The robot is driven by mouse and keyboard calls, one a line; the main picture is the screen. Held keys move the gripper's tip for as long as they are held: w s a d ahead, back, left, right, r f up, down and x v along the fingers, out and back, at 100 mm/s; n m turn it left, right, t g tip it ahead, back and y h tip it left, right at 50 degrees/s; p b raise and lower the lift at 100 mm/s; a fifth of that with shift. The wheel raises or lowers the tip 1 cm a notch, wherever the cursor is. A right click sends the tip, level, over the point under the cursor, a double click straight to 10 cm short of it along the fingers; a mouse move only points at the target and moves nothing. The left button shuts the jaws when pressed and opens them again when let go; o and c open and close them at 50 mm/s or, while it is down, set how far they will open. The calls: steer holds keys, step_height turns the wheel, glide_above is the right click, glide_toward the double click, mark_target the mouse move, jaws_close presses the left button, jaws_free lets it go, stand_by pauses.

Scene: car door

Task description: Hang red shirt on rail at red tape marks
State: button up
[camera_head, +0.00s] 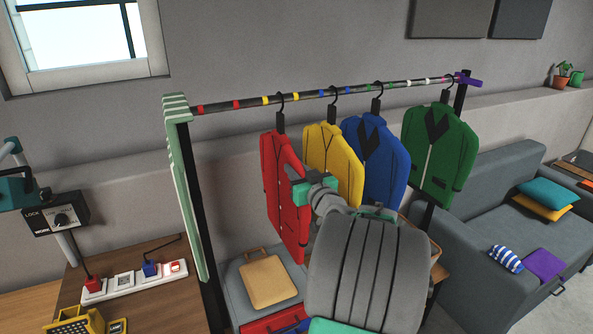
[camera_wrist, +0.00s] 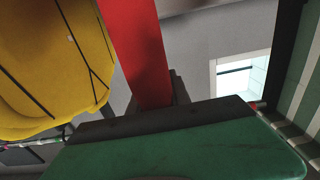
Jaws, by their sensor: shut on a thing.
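The red shirt (camera_head: 284,190) is on a black hanger whose hook (camera_head: 280,100) appears at the rail (camera_head: 310,96) between two yellow tape marks (camera_head: 265,100); whether it bears on the rail is unclear. Two red tape marks (camera_head: 200,108) (camera_head: 236,104) are farther left on the rail, with no hanger between them. My gripper (camera_head: 298,183) is shut on the red shirt at its right edge. In the wrist view, a red strip of the shirt (camera_wrist: 137,50) runs down to the dark jaws (camera_wrist: 165,110). The exact grip is partly hidden.
A yellow shirt (camera_head: 340,160) hangs close right, then a blue shirt (camera_head: 377,150) and a green shirt (camera_head: 440,145). The striped left post (camera_head: 182,180) bounds the rail. A tan bag (camera_head: 268,282) lies below. Open space lies left of the red shirt.

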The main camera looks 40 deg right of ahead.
jaws_close()
steer(key=shift+r, duration=0.1)
steer(key=shift+r, duration=0.3)
steer(key=shift+f+b, duration=0.1)
steer(key=shift+b, duration=0.4)
steer(key=shift+f+b, duration=0.3)
steer(key=shift+b, duration=0.25)
steer(key=shift+r, duration=0.1)
steer(key=o, duration=0.9)
jaws_free()
